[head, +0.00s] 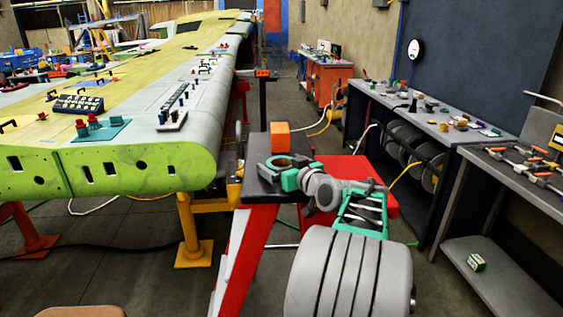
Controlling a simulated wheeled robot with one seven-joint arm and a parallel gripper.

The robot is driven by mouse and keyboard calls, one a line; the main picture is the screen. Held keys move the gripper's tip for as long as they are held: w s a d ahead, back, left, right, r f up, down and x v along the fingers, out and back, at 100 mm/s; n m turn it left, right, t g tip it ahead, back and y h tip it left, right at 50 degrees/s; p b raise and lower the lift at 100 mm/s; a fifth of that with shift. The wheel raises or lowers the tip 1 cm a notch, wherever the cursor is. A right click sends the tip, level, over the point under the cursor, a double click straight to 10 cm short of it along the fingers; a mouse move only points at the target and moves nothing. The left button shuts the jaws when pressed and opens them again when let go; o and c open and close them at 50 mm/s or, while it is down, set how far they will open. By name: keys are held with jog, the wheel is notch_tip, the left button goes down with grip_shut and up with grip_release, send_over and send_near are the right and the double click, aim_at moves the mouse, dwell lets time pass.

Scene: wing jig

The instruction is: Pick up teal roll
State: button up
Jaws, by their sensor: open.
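The teal roll (267,163) looks like a dark teal ring lying flat on the black top of a red stand (262,189), left of its middle. My gripper (288,169) is low over the same black top, at the right and near side of the roll. Its teal jaw parts are open and very close to the roll. Whether they touch it I cannot tell at this size. My grey wrist comes in from the right and hides part of the black top.
An orange block (280,138) stands just behind the roll on the stand. The green and yellow wing (140,165) is close on the left. A long grey bench (440,118) with small parts runs along the right wall.

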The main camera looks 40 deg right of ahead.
jog(key=shift+c, duration=0.3)
jog(key=c, duration=1.3)
jog(key=shift+c, duration=0.2)
